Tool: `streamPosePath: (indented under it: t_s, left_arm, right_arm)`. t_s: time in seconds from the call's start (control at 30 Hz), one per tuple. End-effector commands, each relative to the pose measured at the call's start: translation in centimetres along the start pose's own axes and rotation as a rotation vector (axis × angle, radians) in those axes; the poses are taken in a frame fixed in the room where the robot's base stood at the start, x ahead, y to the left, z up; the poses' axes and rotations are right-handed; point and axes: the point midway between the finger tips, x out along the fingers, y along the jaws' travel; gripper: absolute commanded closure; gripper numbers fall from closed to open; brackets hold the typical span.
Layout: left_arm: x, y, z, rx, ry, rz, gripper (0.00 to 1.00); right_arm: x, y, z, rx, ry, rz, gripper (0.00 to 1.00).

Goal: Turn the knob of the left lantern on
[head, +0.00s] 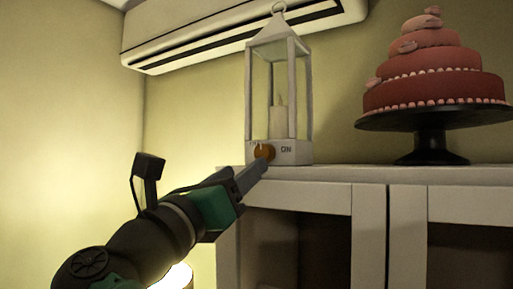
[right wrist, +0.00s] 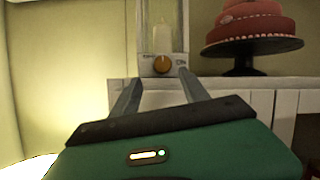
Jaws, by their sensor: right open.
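The white lantern (head: 305,101) stands on the white cabinet, with a pale candle (head: 280,118) inside. Its round orange knob (head: 264,152) is on the front of the base. The word "ON" shows to the right of the knob; the label on the left is partly hidden. The knob also shows in the right wrist view (right wrist: 162,63). My right gripper (head: 262,166) is open, its fingertips close in front of and just below the knob. In the right wrist view the knob appears between the two fingers, with nothing gripped. I cannot tell whether they touch it. My left gripper is not in view.
A tiered red cake (head: 425,84) sits on a black stand (head: 436,135) to the right on the same cabinet (head: 300,196). An air conditioner (head: 200,40) hangs on the wall above left. Bare cabinet top lies between lantern and stand.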

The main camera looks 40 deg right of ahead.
Motion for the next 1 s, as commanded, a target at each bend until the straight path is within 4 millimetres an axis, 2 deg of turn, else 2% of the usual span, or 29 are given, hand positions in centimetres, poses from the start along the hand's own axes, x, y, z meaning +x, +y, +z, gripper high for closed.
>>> streamPosePath:
  t_s: [0.03,0.1,0.23,0.4,0.6,1.0]
  left_arm:
    - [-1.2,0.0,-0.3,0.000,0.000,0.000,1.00]
    - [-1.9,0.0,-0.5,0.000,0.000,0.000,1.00]
    - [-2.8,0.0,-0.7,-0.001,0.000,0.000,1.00]
    - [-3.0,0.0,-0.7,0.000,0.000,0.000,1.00]
    - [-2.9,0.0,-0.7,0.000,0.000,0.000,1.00]
    - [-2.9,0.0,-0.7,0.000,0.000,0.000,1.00]
  right_arm:
    - [1.6,-0.3,0.5,0.000,0.002,-0.004,0.47]
    - [3.4,-0.3,0.4,0.000,0.002,-0.004,0.47]
    - [5.6,-0.2,0.1,0.000,0.003,-0.002,0.47]
    - [6.8,-0.1,-0.3,0.001,0.004,0.000,0.47]
    - [6.5,0.0,-0.3,0.001,0.003,0.001,0.47]
    - [6.5,0.1,-0.2,0.001,0.003,0.002,0.98]
